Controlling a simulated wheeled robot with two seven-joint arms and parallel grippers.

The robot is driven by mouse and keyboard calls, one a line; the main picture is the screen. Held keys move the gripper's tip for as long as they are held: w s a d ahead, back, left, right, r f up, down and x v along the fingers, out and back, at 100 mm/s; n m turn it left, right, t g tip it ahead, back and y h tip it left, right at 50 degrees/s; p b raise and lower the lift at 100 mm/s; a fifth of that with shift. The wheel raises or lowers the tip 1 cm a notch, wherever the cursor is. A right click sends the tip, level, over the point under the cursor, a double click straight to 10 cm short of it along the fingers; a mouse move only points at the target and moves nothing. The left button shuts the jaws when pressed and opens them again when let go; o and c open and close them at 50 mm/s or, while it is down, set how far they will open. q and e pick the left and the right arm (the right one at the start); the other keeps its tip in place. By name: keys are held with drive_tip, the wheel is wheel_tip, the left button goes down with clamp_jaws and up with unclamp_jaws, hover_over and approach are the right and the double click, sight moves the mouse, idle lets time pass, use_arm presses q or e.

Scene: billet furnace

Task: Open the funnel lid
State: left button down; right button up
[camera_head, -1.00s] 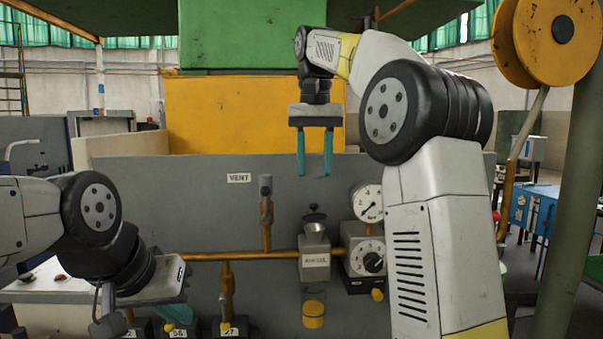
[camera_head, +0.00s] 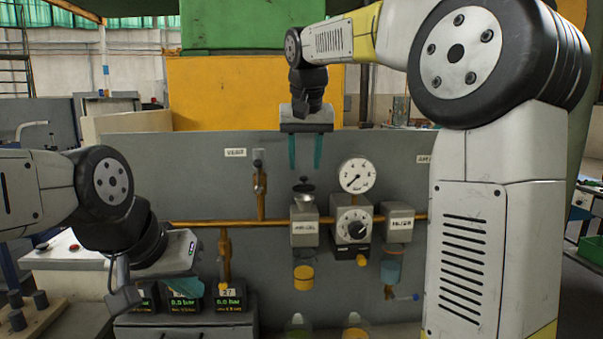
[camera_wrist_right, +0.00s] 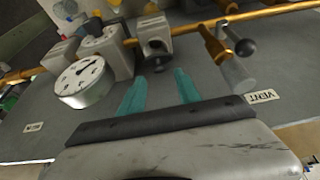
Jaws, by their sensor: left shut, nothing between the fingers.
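The funnel (camera_head: 304,208) is a grey box-like cup on the grey panel, with a dark round lid (camera_head: 303,187) and knob at its top. It also shows in the right wrist view (camera_wrist_right: 154,36), with its dark lid (camera_wrist_right: 157,62) facing my fingers. My right gripper (camera_head: 305,151) is open and empty, pointing down above the funnel and apart from it. Its teal fingers (camera_wrist_right: 160,90) show spread in the wrist view. My left gripper (camera_head: 188,288) is low at the left, shut and partly hidden by its wrist, far from the funnel.
A dial gauge (camera_head: 358,175) and a knob box (camera_head: 352,224) stand right of the funnel. A copper pipe (camera_head: 205,223) runs across the panel, with a valve (camera_head: 259,190) left of the funnel. Display boxes (camera_head: 230,298) sit below my left gripper.

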sight(304, 176)
drive_tip(key=shift+x, duration=2.05)
clamp_jaws()
